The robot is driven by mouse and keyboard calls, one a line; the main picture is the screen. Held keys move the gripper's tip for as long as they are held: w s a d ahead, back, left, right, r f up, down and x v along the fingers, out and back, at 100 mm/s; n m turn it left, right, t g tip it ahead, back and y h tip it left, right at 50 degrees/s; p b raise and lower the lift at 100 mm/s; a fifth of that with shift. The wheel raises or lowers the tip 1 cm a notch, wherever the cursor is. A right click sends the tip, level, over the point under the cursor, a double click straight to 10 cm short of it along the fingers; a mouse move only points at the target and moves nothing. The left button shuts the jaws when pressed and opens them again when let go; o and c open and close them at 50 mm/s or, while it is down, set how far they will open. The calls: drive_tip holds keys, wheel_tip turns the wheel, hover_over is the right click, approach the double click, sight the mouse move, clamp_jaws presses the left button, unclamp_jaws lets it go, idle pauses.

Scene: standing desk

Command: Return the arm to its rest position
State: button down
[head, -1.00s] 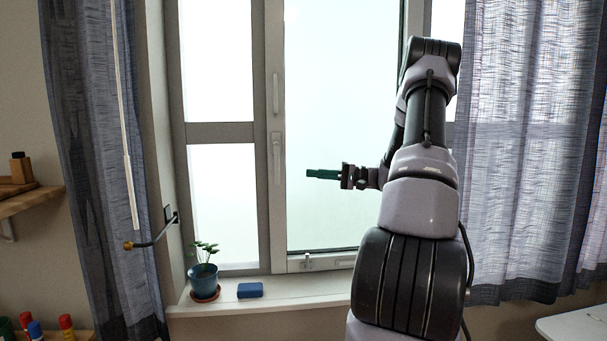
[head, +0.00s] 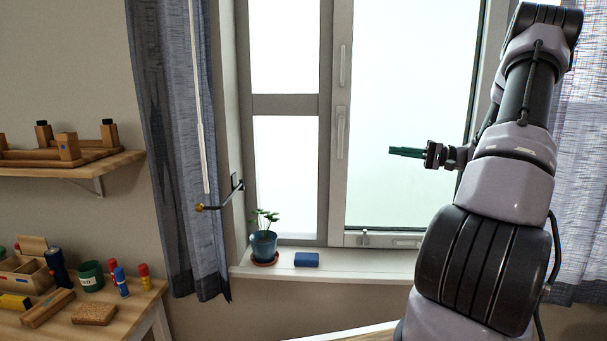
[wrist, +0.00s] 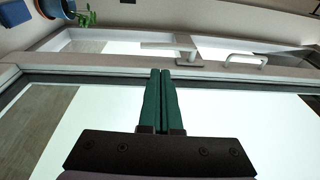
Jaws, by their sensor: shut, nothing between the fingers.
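My gripper (head: 405,152) shows in the head view with its green fingers pointing left, level with the lower part of the window. In the wrist view the two green fingers (wrist: 161,98) lie together, with nothing between them. My arm rises at the right of the head view, folded over at the top, and hides part of the window and the right curtain. The gripper is in the air in front of the window pane (head: 410,100), apart from the sill.
A potted plant (head: 263,243) and a blue block (head: 306,259) stand on the window sill (head: 345,265). A wall shelf (head: 75,170) and a workbench (head: 90,318) with tools are at left. A curtain (head: 175,140) hangs between them and the window. A window handle (wrist: 180,46) shows in the wrist view.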

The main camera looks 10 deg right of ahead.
drive_tip(key=s+a+r+n+g+h, duration=0.1)
drive_tip(key=s+a+r+g+h, duration=0.25)
drive_tip(key=s+a, duration=0.4)
drive_tip(key=s+a+r+n+g+h, duration=0.15)
drive_tip(key=s+a+g+h, duration=0.25)
drive_tip(key=a, duration=0.6)
drive_tip(key=s+a+r+t+h, duration=0.1)
drive_tip(key=s+r+t+h, duration=0.2)
drive_tip(key=s, duration=0.4)
drive_tip(key=s+a+r+m+t+h, duration=0.1)
drive_tip(key=s+a+r+t+h, duration=0.1)
drive_tip(key=s, duration=0.5)
drive_tip(key=shift+s+r+t+h, duration=0.2)
drive_tip(key=shift+r+t+h, duration=0.55)
drive_tip(key=shift+h, duration=0.3)
